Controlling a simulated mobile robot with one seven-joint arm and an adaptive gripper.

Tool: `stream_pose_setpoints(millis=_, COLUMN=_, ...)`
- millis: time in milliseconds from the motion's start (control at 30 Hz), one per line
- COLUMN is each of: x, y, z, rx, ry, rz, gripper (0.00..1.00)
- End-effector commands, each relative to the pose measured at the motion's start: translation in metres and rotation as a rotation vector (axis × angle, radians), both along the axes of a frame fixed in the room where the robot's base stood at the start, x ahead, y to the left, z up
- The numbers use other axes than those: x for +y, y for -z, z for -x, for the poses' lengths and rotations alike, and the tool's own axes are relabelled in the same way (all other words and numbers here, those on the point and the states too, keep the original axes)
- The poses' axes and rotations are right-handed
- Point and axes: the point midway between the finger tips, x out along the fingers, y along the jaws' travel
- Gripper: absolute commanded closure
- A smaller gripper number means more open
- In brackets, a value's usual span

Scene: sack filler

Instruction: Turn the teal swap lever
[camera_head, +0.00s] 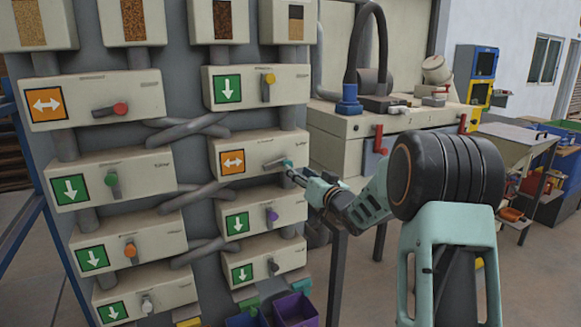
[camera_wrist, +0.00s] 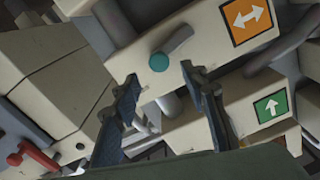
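The teal swap lever (camera_head: 286,162) is on the second box down in the right column, beside an orange sign with a white double arrow (camera_head: 232,162). Its grey bar lies near level, with the teal knob at the right end. In the wrist view the teal knob (camera_wrist: 159,62) shows whole, with the bar running up and right from it. My gripper (camera_head: 293,174) is just to the right of and below the knob. In the wrist view my gripper (camera_wrist: 160,73) is open, fingertips on either side of the knob's line. Contact cannot be told.
The purple lever (camera_head: 271,215) sits on the box below, and the yellow lever (camera_head: 269,79) above. The red lever (camera_head: 120,108) and green lever (camera_head: 111,179) are in the left column. Crossed grey pipes (camera_head: 188,128) join the columns. A pale machine (camera_head: 340,125) stands behind, right.

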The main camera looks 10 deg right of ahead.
Motion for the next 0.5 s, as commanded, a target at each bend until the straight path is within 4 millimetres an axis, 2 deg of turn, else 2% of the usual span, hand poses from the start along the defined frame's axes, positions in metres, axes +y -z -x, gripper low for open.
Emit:
stream_pose_setpoints(millis=200, x=0.012, y=0.000, z=-0.036, rx=0.001, ry=0.000, rz=0.000, gripper=0.60)
stream_pose_setpoints(millis=500, x=0.020, y=0.000, z=-0.062, rx=0.001, ry=0.001, rz=-0.001, gripper=0.60)
